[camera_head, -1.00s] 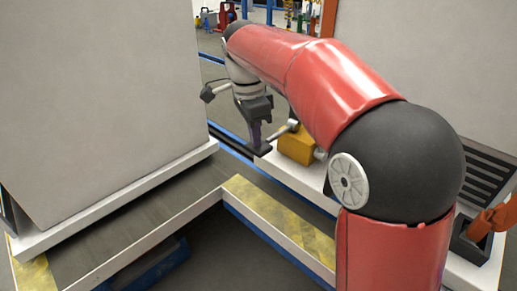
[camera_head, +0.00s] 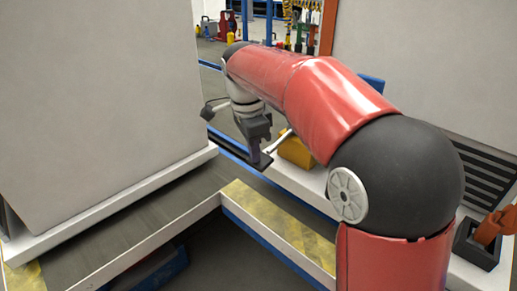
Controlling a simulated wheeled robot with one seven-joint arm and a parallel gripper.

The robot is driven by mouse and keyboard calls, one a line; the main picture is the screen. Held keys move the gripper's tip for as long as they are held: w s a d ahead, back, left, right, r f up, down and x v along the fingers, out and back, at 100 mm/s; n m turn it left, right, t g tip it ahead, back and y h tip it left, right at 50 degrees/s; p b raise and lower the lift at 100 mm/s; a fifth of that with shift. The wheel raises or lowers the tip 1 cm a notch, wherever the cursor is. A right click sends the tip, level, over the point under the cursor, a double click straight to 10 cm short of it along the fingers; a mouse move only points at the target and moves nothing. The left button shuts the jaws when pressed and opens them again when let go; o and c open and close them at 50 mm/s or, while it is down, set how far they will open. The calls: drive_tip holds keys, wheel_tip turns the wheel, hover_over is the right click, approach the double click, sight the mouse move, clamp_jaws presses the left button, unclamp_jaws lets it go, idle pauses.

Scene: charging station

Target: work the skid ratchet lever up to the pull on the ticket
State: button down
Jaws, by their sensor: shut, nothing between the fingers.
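The yellow ratchet body (camera_head: 296,153) sits on the white ledge right of centre, partly hidden behind my red arm. A pale lever rod (camera_head: 279,142) slants from beside it down and left toward my gripper. My gripper (camera_head: 262,163), dark, points down at the rod's lower left end. It is shut with nothing held. The rod's end lies close beside the fingers; whether they touch cannot be told. No ticket can be made out.
A large grey box (camera_head: 100,100) on a white base stands at left. A yellow-striped kerb (camera_head: 280,225) runs in front of the ledge. A black holder (camera_head: 478,245) with an orange part is at lower right. My arm covers much of the middle.

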drive_tip(key=a, duration=0.1)
drive_tip(key=p, duration=0.1)
drive_tip(key=s+a+r, duration=0.1)
drive_tip(key=shift+a, duration=0.35)
wheel_tip(320, 180, up, 8)
drive_tip(key=p, duration=0.1)
drive_tip(key=shift+s+a+f+p, duration=0.15)
drive_tip(key=shift+a+p, duration=0.2)
drive_tip(key=shift+a, duration=0.05)
idle(0.3)
